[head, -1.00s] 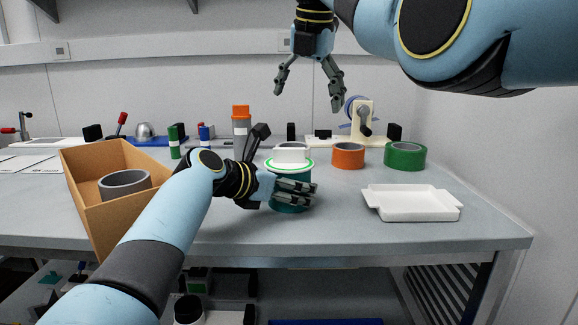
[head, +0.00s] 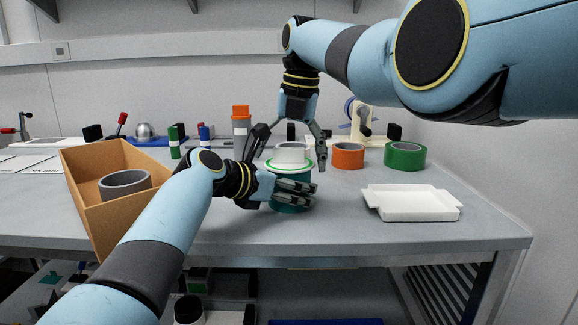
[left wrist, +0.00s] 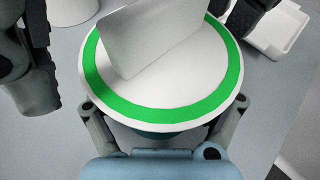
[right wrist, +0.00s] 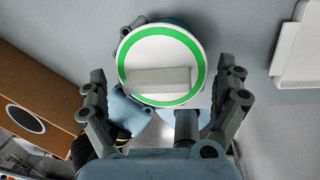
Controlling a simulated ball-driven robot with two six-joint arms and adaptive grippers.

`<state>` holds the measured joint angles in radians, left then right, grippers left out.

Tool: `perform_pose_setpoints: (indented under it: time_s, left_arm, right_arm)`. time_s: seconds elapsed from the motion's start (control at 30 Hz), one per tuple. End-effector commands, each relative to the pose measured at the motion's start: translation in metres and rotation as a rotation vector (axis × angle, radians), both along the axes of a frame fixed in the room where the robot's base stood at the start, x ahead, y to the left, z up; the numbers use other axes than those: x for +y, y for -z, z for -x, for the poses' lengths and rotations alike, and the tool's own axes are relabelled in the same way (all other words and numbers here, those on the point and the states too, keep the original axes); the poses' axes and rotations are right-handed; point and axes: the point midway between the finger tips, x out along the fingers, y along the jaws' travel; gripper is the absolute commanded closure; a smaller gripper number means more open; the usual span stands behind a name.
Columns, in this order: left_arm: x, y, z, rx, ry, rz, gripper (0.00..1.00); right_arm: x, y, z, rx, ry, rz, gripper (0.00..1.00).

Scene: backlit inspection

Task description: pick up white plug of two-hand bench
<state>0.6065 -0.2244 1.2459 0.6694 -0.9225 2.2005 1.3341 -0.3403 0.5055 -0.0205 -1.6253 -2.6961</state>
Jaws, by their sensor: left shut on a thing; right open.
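The white plug (head: 290,166) is a round disc with a green ring and an upright white tab. It sits on top of a teal container (head: 284,207) on the bench. My left gripper (head: 287,164) is shut around the container's side, below the plug's rim; the left wrist view shows the plug (left wrist: 125,85) close up. My right gripper (head: 293,150) is open and points down above the plug, its fingers either side of the tab and apart from it. In the right wrist view the plug (right wrist: 160,48) lies between and ahead of the open fingers.
A white tray (head: 412,204) lies to the right. An orange roll (head: 347,156) and a green roll (head: 404,157) stand behind it. A brown box (head: 95,215) holding a grey ring stands left. The bench between container and tray is clear.

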Motion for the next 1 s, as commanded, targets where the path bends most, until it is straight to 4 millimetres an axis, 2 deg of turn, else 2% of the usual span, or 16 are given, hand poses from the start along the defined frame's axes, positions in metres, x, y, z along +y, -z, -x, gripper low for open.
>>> perform_pose_setpoints:
  time_s: [0.03,0.33,0.63,0.87,1.0]
  left_arm:
    - [0.0,0.009,0.003,0.016,0.003,-0.005,0.51]
    - [0.0,0.009,0.003,0.016,0.003,-0.005,0.51]
    - [0.0,0.009,0.003,0.015,0.004,-0.006,0.51]
    - [0.0,0.009,0.003,0.015,0.004,-0.006,0.51]
    - [0.0,0.009,0.003,0.015,0.004,-0.005,0.51]
  right_arm:
    - [0.001,0.006,0.0,0.001,0.0,0.001,0.0]
    - [0.001,0.011,-0.001,-0.002,0.001,0.0,0.01]
    - [0.001,0.011,-0.001,-0.002,0.0,-0.001,0.41]
    - [0.002,0.01,-0.001,-0.002,0.0,-0.002,0.42]
    - [0.002,-0.006,-0.002,-0.005,-0.001,-0.002,0.42]
